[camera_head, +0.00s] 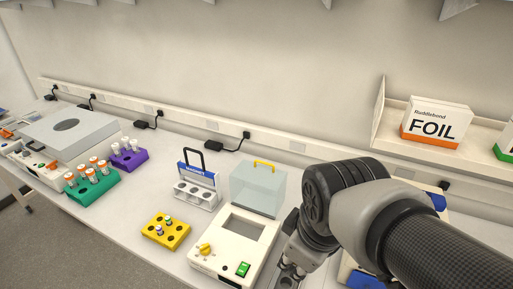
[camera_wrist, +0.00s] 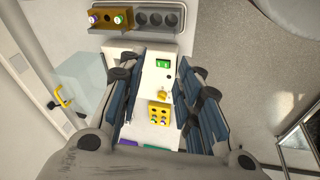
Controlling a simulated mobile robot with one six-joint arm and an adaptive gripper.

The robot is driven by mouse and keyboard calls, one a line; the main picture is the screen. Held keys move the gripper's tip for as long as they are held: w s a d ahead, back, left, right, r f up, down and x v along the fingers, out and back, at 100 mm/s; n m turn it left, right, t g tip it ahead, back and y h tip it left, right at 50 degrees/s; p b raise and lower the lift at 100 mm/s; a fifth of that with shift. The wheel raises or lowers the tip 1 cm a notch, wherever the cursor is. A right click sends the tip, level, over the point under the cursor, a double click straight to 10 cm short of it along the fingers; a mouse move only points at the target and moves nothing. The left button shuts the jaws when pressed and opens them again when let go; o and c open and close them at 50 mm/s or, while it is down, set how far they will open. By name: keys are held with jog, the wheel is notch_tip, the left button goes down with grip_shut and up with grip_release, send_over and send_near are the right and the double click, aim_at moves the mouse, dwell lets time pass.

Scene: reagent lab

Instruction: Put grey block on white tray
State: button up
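My gripper (camera_wrist: 160,75) is open in the wrist view, its dark blue-grey fingers wide apart with nothing gripped between them. A grey block with round wells (camera_wrist: 160,18) lies beyond the fingertips at the top of that view. It sits beside a brown block (camera_wrist: 107,19) holding two capped vials. In the head view my gripper (camera_head: 290,262) is low at the bottom, right of a white device (camera_head: 212,262); my arm hides most of what lies there. I cannot tell with certainty which surface is the white tray.
The device has a green switch, a yellow knob and a clear lidded box (camera_head: 258,190) behind it. A yellow block (camera_head: 166,231), a white rack (camera_head: 197,196), a purple rack (camera_head: 129,159) and a green rack (camera_head: 92,189) stand left. A shelf with a FOIL box (camera_head: 436,122) is right.

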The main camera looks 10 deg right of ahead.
jog(key=s+m, duration=0.1)
jog(key=m, duration=0.1)
jog(key=s+r+m+t, duration=0.1)
jog(key=s+m, duration=0.1)
jog(key=m, duration=0.1)
jog(key=s+r+m, duration=0.1)
jog(key=s+m, duration=0.1)
jog(key=m, duration=0.1)
jog(key=shift+w, duration=0.1)
